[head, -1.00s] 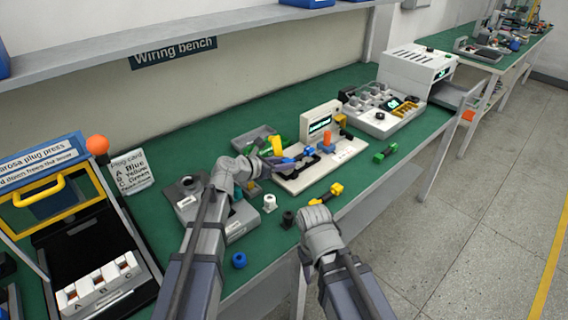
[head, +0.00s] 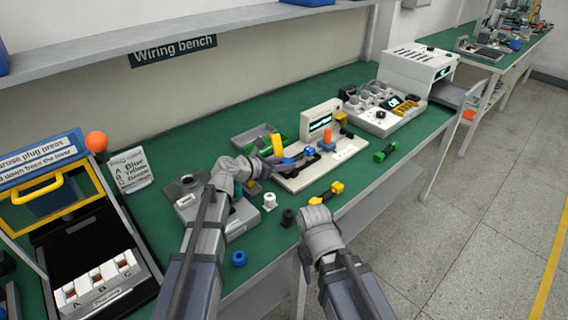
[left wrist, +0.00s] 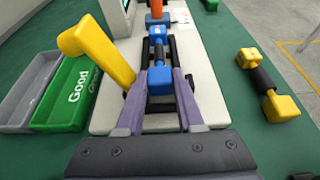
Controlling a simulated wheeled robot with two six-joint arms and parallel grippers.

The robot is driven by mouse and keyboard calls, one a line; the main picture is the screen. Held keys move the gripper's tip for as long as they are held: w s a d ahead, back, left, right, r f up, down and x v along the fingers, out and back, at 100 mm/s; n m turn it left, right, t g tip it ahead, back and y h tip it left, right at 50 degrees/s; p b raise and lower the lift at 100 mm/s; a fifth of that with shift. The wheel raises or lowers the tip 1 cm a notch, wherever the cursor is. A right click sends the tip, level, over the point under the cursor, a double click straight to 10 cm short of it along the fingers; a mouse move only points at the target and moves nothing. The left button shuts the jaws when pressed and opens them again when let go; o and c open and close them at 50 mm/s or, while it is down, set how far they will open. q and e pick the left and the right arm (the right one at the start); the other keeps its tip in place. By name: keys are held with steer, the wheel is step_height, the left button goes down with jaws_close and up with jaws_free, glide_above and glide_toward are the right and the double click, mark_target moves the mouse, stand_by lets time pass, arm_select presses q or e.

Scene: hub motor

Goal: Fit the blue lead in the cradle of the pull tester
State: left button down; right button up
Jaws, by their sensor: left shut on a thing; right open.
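The blue lead (left wrist: 160,76) has blue ends and a dark middle; in the left wrist view it lies lengthwise along the dark cradle of the pull tester. My left gripper (left wrist: 156,100) is shut on its near blue end. In the head view the lead (head: 307,152) extends right from my left gripper (head: 283,161). The pull tester (head: 340,156) has a white base, a display tower, an orange part and a yellow lever (left wrist: 98,48). Whether the lead is fully seated in the cradle I cannot tell. My right gripper (head: 318,205) is lower, near the bench front, away from the tester.
A yellow lead (head: 326,193) and a green lead (head: 385,152) lie on the green bench. A green "Good" tray (left wrist: 70,94) and a grey tray (left wrist: 28,92) stand left of the tester. White (head: 269,199) and black (head: 288,217) small parts stand near my arms.

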arm_select(q)
steer(key=shift+f+b, duration=0.5)
steer(key=shift+f, duration=0.05)
arm_select(e)
steer(key=shift+f, duration=0.55)
